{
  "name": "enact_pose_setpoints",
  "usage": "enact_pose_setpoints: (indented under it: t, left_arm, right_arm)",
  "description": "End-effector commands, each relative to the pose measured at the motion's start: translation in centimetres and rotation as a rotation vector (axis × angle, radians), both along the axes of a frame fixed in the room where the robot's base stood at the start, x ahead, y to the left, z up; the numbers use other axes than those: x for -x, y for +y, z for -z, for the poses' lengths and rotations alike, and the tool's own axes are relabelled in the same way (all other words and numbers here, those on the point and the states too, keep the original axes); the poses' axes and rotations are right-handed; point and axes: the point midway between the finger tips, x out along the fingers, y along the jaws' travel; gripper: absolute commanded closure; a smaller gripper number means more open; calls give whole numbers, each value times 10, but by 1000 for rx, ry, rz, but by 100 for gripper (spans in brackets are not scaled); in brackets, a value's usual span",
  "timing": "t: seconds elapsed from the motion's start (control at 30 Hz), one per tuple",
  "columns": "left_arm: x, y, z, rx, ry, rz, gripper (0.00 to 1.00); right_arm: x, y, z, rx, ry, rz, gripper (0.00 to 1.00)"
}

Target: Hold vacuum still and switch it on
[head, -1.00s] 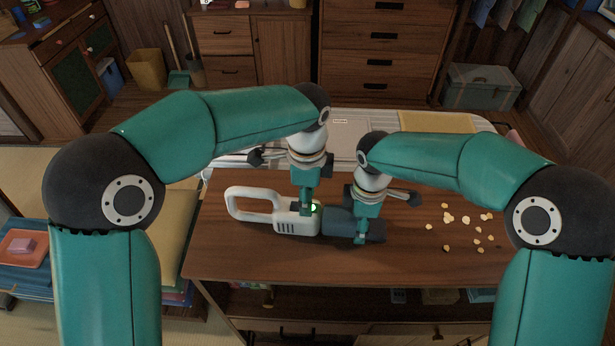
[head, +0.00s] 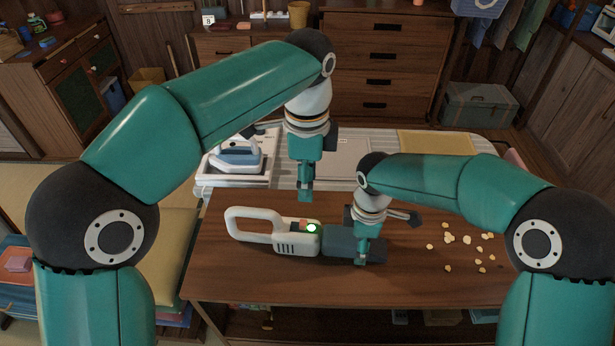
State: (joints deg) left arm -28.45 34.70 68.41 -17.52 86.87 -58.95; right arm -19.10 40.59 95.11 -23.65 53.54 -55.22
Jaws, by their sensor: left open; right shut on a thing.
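A handheld vacuum (head: 290,240) lies on its side along the wooden table, its white loop handle to the left and its dark nozzle part to the right. A green light (head: 312,228) glows on its body, beside a small orange-red patch. My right gripper (head: 362,252) is shut on the dark part of the vacuum, near its right end. My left gripper (head: 305,192) is raised above and behind the vacuum's body, apart from it and holding nothing. Its fingers overlap in this view.
The wooden table (head: 230,283) has several pale crumbs (head: 466,238) scattered at its right. The table's front left is clear.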

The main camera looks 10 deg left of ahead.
Motion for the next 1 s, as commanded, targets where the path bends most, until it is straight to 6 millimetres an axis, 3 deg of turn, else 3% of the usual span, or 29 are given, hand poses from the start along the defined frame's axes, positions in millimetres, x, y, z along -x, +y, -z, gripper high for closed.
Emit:
enact_pose_setpoints:
  t: [0.07,0.1,0.27,0.67,0.83,1.0]
  left_arm:
    - [0,0,0,0,0,0,56]
    - [0,0,0,0,0,0,56]
    - [0,0,0,0,0,0,56]
    - [0,0,0,0,0,0,56]
    - [0,0,0,0,0,0,56]
    - [0,0,0,0,0,0,56]
  right_arm:
    - [-1,0,-1,-2,-2,1,100]
    - [-1,0,-1,-2,-3,1,38]
    - [0,0,-1,-1,-2,1,12]
    - [0,0,-3,0,-2,0,11]
    - [-1,0,-21,-2,-4,1,11]
    - [-2,0,-54,-2,-6,1,11]
